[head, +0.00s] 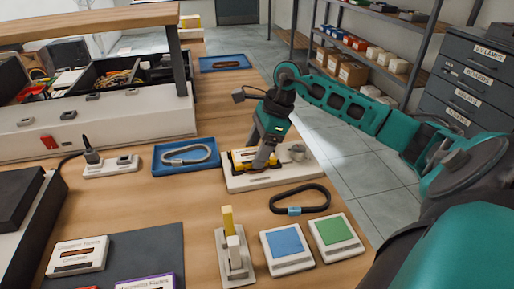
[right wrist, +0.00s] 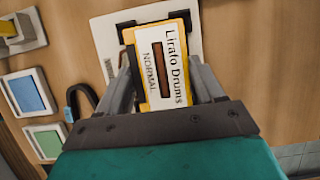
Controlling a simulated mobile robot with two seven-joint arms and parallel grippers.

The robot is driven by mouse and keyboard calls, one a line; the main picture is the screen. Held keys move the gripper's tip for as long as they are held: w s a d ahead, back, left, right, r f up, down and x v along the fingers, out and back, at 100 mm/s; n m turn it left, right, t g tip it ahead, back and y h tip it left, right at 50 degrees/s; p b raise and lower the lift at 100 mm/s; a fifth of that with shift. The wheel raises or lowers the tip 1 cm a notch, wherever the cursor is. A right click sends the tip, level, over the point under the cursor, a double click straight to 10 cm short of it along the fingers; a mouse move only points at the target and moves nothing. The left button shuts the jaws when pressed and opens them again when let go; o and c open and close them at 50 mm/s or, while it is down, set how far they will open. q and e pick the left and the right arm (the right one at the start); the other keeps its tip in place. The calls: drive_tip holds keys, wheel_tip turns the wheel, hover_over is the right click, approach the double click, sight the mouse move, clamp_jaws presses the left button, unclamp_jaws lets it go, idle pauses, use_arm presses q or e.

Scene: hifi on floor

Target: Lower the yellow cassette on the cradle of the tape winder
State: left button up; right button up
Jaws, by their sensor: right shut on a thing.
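The yellow cassette (head: 242,155) is between the fingers of my right gripper (head: 257,161), over the tape winder (head: 270,179), a white board with a round grey knob at its right end. In the right wrist view the cassette (right wrist: 160,70) shows a white label reading "Lirato Drums NORMAL" and a brown window. The right gripper (right wrist: 163,85) is shut on its sides. Black corners of the cradle (right wrist: 128,30) show at the cassette's far end. The cassette lines up roughly with them; I cannot tell whether it touches the cradle floor. My left gripper is not in view.
A black cable loop (head: 300,199) and blue (head: 287,247) and green (head: 337,237) square pads lie in front of the winder. A blue tray (head: 186,157) with a grey loop lies to its left. A stand with a yellow block (head: 228,220) is nearby. The bench's right edge is close.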

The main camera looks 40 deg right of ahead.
idle(0.3)
drive_tip(key=o, duration=1.1)
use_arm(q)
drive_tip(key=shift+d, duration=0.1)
use_arm(e)
drive_tip(key=shift+d+r, duration=0.2)
drive_tip(key=shift+r, duration=0.1)
use_arm(q)
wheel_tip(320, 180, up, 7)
drive_tip(key=p, duration=0.6)
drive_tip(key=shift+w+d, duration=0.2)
use_arm(e)
drive_tip(key=v, duration=0.6)
drive_tip(key=a+v, duration=0.1)
drive_tip(key=v, duration=0.4)
drive_tip(key=w+a+r+v, duration=0.1)
drive_tip(key=v, duration=0.5)
drive_tip(key=shift+s+d+r, duration=0.1)
drive_tip(key=shift+r, duration=0.15)
